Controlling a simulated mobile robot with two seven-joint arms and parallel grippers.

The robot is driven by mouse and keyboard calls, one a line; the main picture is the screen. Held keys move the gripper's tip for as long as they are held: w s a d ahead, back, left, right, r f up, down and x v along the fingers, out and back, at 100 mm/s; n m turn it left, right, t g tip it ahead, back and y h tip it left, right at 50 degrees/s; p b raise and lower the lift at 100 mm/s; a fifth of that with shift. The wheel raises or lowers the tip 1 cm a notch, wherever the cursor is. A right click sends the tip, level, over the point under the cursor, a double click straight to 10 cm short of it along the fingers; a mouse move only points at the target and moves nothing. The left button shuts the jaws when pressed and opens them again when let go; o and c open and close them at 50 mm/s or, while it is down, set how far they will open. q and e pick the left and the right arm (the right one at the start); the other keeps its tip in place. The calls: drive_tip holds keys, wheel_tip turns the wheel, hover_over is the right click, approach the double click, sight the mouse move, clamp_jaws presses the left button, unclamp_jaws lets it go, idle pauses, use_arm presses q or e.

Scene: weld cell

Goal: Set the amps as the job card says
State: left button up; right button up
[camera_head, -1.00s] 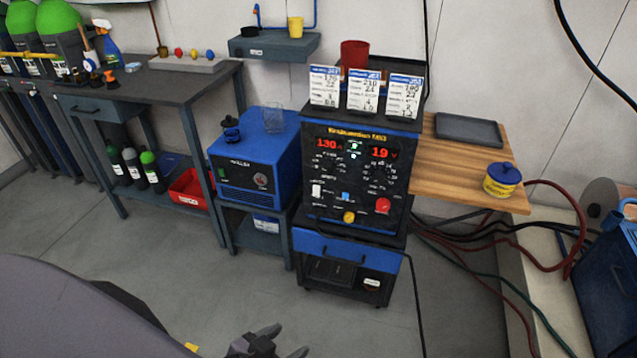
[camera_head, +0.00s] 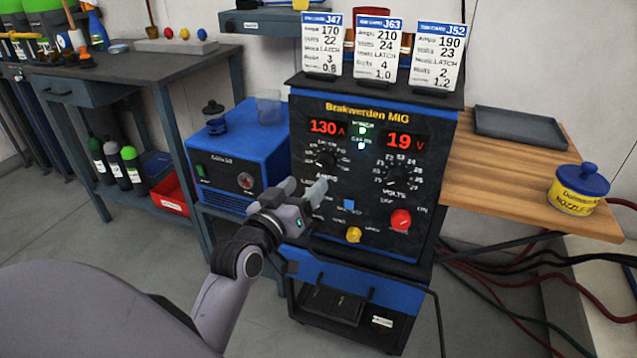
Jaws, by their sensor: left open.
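The black welder front panel (camera_head: 375,220) reads "Brakwerden MIG". Its red amps display (camera_head: 327,127) shows 130 A and its volts display (camera_head: 404,141) shows 19 V. The amps knob (camera_head: 326,157) is on the left, above the AMPS label; the volts knob (camera_head: 397,174) is on the right. Job cards J47 (camera_head: 321,45), J63 (camera_head: 378,50) and J52 (camera_head: 438,56) stand on top, reading 170, 210 and 190 amps. My left gripper (camera_head: 305,191) is open and empty, in front of the panel's left side, below the amps knob. It hides part of the panel. My right gripper is not visible.
A blue unit (camera_head: 235,165) with a clear cup stands left. A wooden shelf (camera_head: 500,190) at right holds a tray and a yellow tub (camera_head: 578,190). Hoses hang below.

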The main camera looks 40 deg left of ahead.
sight(322, 167)
use_arm(q)
drive_tip(key=shift+w+a+b, duration=0.15)
drive_tip(key=shift+w+b, duration=0.05)
drive_tip(key=shift+w, duration=0.95)
drive_tip(key=shift+w+a+b, duration=0.15)
drive_tip(key=shift+w+a, duration=0.05)
drive_tip(key=shift+w, duration=0.95)
drive_tip(key=shift+w+a+b, duration=0.15)
drive_tip(key=shift+w+b, duration=0.05)
drive_tip(key=shift+w, duration=0.95)
drive_tip(key=shift+c, duration=0.3)
drive_tip(key=c, duration=1)
